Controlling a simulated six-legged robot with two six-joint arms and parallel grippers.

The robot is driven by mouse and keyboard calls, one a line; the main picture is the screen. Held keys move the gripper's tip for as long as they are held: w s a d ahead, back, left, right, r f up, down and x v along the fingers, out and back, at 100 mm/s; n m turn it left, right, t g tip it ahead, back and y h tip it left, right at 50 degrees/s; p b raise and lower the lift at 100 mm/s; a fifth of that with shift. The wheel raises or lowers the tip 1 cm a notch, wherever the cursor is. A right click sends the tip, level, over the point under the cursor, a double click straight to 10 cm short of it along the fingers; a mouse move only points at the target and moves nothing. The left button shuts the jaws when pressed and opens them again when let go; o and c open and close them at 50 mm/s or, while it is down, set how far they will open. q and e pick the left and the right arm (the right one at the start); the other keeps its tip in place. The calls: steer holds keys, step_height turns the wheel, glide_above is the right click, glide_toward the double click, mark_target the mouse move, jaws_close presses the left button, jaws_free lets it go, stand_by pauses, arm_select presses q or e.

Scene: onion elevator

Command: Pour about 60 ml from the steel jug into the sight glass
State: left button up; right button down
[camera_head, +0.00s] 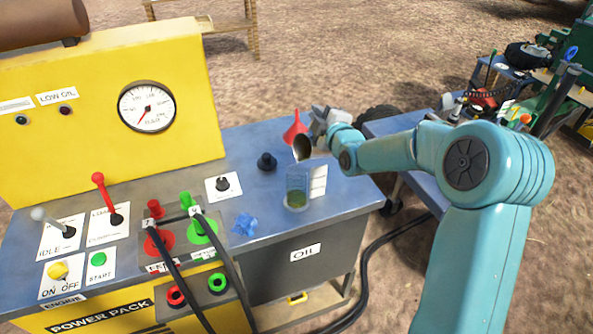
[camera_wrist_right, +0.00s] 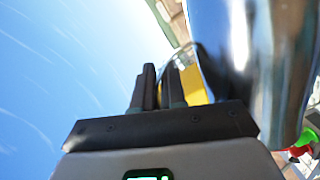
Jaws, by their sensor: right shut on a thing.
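The steel jug (camera_head: 303,149) hangs just above and behind the sight glass, tilted so that its dark mouth faces the camera. My right gripper (camera_head: 322,124) is shut on it, coming in from the right. The jug's shiny wall (camera_wrist_right: 245,55) fills the right of the wrist view, beside the gripper's dark fingers (camera_wrist_right: 158,90). The sight glass (camera_head: 297,186) is a clear upright cylinder on the blue bench, with a little yellow-green liquid low in it. No stream shows between jug and glass. The liquid in the jug cannot be seen. My left gripper is out of view.
A red funnel (camera_head: 294,131) stands behind the jug. A white card (camera_head: 319,180) is beside the glass. Levers and hoses crowd the yellow power pack (camera_head: 110,120).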

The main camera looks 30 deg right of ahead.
steer(key=shift+a, duration=0.1)
steer(key=shift+w+a+b, duration=0.1)
steer(key=shift+b, duration=0.2)
steer(key=shift+r, duration=0.1)
steer(key=shift+a+r, duration=0.1)
steer(key=shift+n, duration=0.3)
stand_by(0.4)
steer(key=shift+b, duration=0.4)
steer(key=shift+a, duration=0.1)
